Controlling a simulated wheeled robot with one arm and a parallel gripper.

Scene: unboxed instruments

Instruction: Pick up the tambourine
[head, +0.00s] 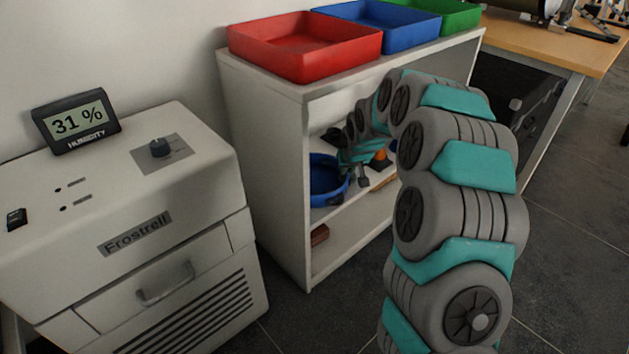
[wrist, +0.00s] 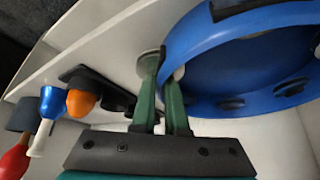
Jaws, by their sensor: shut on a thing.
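The tambourine is a blue ring with dark oval jingles in its rim. In the head view the blue tambourine (head: 322,188) is at the left end of the shelf unit's upper compartment, partly hidden by the side wall. In the wrist view the tambourine (wrist: 235,38) fills the upper right. My gripper (wrist: 164,70) has its green fingers closed around the near left part of the rim, one finger on each side. In the head view my gripper (head: 352,172) reaches into the compartment beside the tambourine. I cannot tell whether the tambourine touches the shelf.
The white shelf unit (head: 262,160) encloses my gripper closely. An orange-topped thing (wrist: 82,101), a blue-and-white one (wrist: 50,108) and a red one (wrist: 14,162) stand nearby. Red (head: 305,50), blue (head: 385,30) and green (head: 440,14) trays sit on top. A white appliance (head: 130,215) stands left.

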